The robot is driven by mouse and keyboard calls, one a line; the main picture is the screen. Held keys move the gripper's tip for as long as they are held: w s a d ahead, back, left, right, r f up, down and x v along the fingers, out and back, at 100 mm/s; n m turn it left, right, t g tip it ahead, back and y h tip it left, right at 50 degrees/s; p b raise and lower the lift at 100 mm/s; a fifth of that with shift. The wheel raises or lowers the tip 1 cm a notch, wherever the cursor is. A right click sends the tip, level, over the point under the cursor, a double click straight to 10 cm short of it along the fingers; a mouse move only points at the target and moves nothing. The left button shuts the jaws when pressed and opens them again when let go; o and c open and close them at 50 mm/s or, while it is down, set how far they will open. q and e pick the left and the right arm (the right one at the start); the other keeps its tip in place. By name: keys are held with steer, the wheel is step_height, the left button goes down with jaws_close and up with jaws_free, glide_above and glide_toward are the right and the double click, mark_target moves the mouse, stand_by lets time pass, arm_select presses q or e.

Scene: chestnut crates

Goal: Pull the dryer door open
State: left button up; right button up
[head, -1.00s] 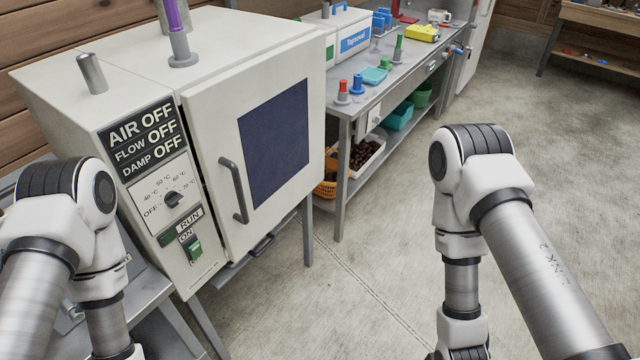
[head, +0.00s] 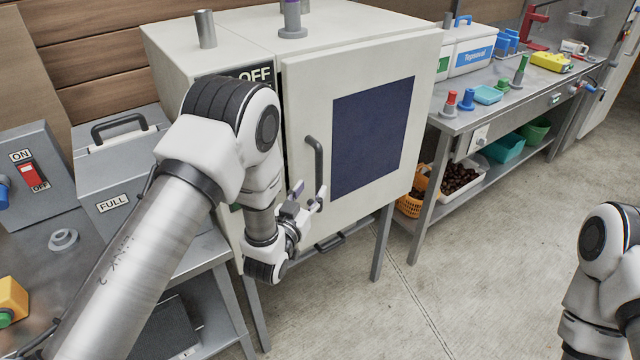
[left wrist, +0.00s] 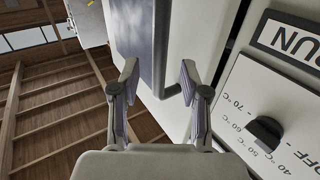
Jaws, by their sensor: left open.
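The dryer is a cream cabinet whose door (head: 300,100) has a dark blue window (head: 372,132) and a dark grey vertical bar handle (head: 316,160) near its left edge. The door looks shut. My left gripper (head: 308,193) is at the lower part of the handle. In the left wrist view, my left gripper (left wrist: 158,80) is open, with the handle (left wrist: 163,45) between or just beyond its fingertips; I cannot tell if they touch it. My left arm hides most of the control panel. Part of my right arm shows at the right edge of the head view, but its gripper is out of view.
A steel bench (head: 462,118) with coloured parts stands right of the dryer, an orange basket (head: 410,204) beneath it. A grey box marked FULL (head: 112,204) and a switch box (head: 30,180) stand at left. The floor before the dryer is clear.

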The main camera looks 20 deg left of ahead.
mark_target(318, 180)
arm_select(q)
steer(key=w+p, duration=0.1)
steer(key=w, duration=0.5)
steer(key=shift+w+d, duration=0.15)
steer(key=shift+w, duration=0.1)
steer(key=shift+s, duration=0.1)
jaws_close()
steer(key=shift+d, duration=0.1)
